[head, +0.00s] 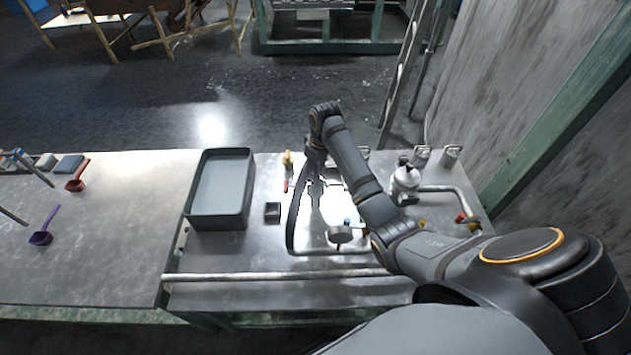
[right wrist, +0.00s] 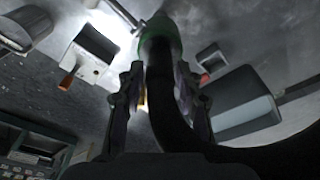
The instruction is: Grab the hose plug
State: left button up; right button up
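A dark hose (right wrist: 165,125) with a green end piece (right wrist: 160,42), which looks like the hose plug, shows in the right wrist view. The green end lies just beyond my right fingertips. The hose runs back between the fingers, then curves off to the right. My right gripper (right wrist: 158,85) is open around the hose, with a finger on each side and a small gap at the left one. In the head view my right gripper (head: 325,186) points down over the metal bench, and the dark hose (head: 291,225) curves beside it. The green end is not clear there. My left gripper is out of view.
A grey tray (head: 248,206) and a small black box (head: 272,212) stand left of my right gripper. A silver valve fitting (head: 405,180) and pipes stand to its right. A purple scoop (head: 41,237) and a red scoop (head: 75,184) lie on the left table.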

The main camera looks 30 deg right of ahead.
grip_shut()
notch_tip(320, 180, up, 10)
dwell(0.6)
